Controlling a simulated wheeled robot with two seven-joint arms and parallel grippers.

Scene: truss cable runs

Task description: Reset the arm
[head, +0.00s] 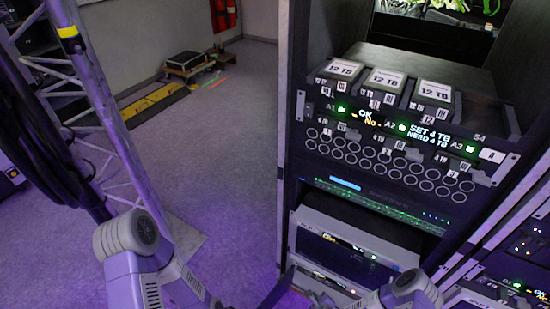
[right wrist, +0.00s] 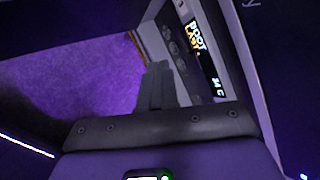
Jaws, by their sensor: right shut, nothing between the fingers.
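My right gripper (right wrist: 157,72) shows in the right wrist view with its dark fingers together and nothing between them. Past the fingertips lie purple-lit floor and a panel with a small lit display (right wrist: 204,50). In the head view my right arm (head: 405,285) is bent low at the bottom right, in front of the rack's lower part. My left arm (head: 130,245) comes in at the lower left, and its gripper is out of the picture.
A tall dark rack (head: 297,130) stands at the right, holding a tray of labelled 12 TB drives (head: 388,78). A metal truss (head: 95,90) with dark cables stands at the left. Open carpet (head: 220,150) lies between. A low wooden platform (head: 190,65) stands farther back.

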